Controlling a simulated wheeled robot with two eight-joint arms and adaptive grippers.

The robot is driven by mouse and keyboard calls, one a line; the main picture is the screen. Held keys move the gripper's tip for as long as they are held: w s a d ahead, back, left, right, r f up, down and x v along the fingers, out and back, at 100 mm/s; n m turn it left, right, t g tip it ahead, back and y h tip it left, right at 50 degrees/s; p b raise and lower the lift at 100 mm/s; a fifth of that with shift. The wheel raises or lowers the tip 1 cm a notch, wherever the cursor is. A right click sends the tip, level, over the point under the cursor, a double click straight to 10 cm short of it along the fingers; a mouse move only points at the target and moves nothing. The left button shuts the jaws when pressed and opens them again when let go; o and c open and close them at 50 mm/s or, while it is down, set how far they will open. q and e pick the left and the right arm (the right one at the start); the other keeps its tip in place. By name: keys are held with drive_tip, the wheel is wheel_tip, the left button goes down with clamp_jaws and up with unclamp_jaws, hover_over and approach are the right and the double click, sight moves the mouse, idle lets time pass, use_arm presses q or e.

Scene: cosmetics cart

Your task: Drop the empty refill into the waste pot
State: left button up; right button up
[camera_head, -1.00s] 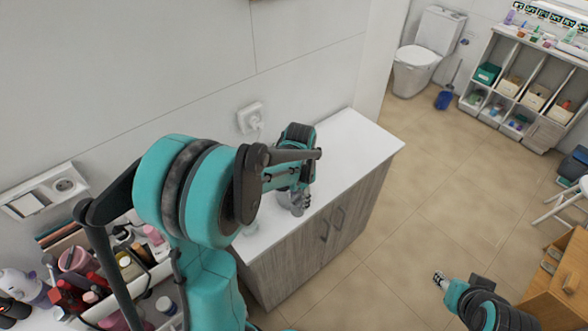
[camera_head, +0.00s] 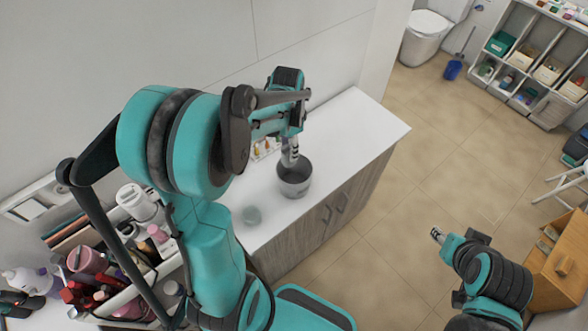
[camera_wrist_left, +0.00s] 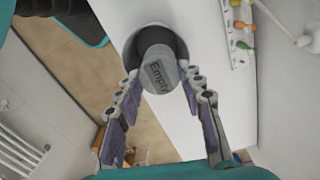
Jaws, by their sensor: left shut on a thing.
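The grey waste pot (camera_head: 295,187) stands open on the white countertop. My left gripper (camera_head: 290,158) is above its mouth, pointing down. In the left wrist view the empty refill (camera_wrist_left: 160,72), a grey cylinder with "Empty" on its end, sits between the fingertips of my left gripper (camera_wrist_left: 161,82), which is shut on it. Behind the refill, the pot's dark opening and rim (camera_wrist_left: 128,48) show around it. How deep the refill is relative to the rim is hard to tell. My right gripper (camera_head: 437,234) is out over the floor, far from the pot; its jaw opening is too small to judge.
A rack of small coloured bottles (camera_wrist_left: 240,32) is behind the pot. Crowded cosmetics fill the cart at lower left. The counter's right part is clear.

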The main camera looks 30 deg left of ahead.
use_arm(q)
drive_tip(key=shift+f, duration=0.4)
drive_tip(key=shift+s+d+f+b, duration=0.15)
drive_tip(key=shift+f+b, duration=0.15)
drive_tip(key=shift+b, duration=0.2)
wheel_tip(320, 180, down, 4)
drive_tip(key=b, duration=0.3)
drive_tip(key=shift+f, duration=0.2)
drive_tip(key=o, duration=0.9)
